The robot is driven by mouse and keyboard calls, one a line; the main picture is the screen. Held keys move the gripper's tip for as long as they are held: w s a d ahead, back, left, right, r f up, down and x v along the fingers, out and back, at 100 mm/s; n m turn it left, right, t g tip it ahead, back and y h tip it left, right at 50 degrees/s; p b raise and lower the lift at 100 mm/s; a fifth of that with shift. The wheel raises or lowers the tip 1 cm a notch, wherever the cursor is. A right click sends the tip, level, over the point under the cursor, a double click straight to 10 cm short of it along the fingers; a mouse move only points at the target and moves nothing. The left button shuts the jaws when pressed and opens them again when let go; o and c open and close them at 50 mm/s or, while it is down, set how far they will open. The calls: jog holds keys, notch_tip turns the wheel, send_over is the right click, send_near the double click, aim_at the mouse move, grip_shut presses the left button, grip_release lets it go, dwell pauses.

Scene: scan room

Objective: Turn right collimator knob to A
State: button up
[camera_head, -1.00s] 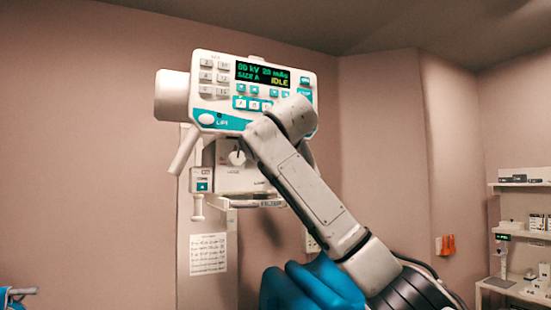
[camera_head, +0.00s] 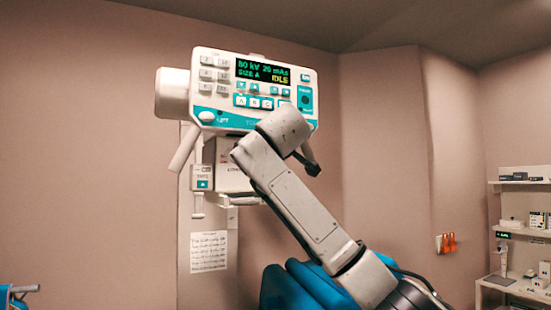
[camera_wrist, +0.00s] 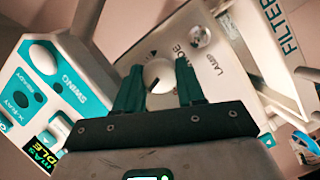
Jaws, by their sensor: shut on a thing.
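In the wrist view, a round white knob (camera_wrist: 158,76) with dark scale marks sits on the grey-white collimator face (camera_wrist: 225,75). The printed label beside it is partly covered, with "IDE" readable. My gripper (camera_wrist: 159,80) has its two dark teal fingers on either side of this knob and is shut on it. The knob's near part and its pointer setting are hard to read. In the head view, the collimator box (camera_head: 232,178) shows under the control head (camera_head: 215,90), and my arm covers its right part. The gripper and knob are hidden there.
A shiny silver knob (camera_wrist: 200,37) stands beside the "LAMP" label. A bracket marked "FILTER" (camera_wrist: 290,45) is at the right. The control screen (camera_head: 262,73) reads 80 kV, 20 mAs, SIZE A, IDLE. A hand switch (camera_head: 202,185) hangs at the left of the column.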

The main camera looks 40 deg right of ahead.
jog(key=shift+a, duration=0.1)
jog(key=o, duration=1)
jog(key=shift+o, duration=0.2)
jog(key=b+v, duration=0.3)
jog(key=v, duration=0.7)
jog(key=shift+s+a+b, duration=0.2)
jog(key=shift+s+b, duration=0.1)
jog(key=shift+b, duration=0.1)
